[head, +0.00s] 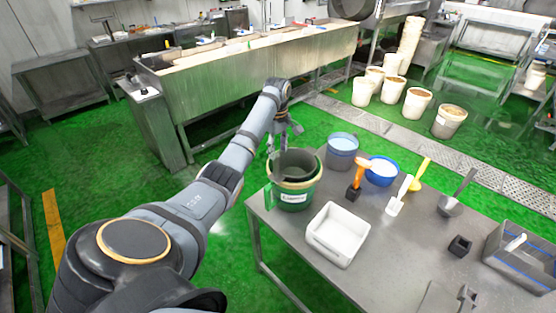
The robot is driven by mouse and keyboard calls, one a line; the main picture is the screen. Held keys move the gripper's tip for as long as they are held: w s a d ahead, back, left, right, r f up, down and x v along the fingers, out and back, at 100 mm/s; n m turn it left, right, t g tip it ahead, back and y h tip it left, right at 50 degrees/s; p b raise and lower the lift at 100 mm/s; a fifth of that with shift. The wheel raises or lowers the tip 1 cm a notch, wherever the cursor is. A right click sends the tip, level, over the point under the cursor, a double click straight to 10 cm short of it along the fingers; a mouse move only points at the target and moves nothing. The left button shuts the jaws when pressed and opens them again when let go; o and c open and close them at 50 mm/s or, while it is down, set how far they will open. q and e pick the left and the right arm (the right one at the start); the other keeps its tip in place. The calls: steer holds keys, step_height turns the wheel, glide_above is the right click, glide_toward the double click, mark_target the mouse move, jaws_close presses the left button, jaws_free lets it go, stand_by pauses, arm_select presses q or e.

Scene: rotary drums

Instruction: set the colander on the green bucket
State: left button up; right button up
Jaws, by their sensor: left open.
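The green bucket (296,198) with a pale label and a cream rim stands at the table's far left corner. A dark green-grey round bowl shape (297,163), which looks like the colander, sits at the bucket's mouth; its rim looks a little offset and tilted. Its holes are too small to tell, and how it rests on the rim is unclear. My left gripper (283,140) is open just behind and above the bucket's far left side, fingers pointing down. It holds nothing that I can see. My right gripper is not in view.
On the table (390,245) are a white tray (337,235), a blue-grey bucket (342,152), a blue bowl (382,172), and several upright tools, including an orange-handled one (358,180). A grey crate (522,258) stands at right. The table's middle is partly clear.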

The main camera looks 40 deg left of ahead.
arm_select(q)
steer(key=shift+r, duration=1.45)
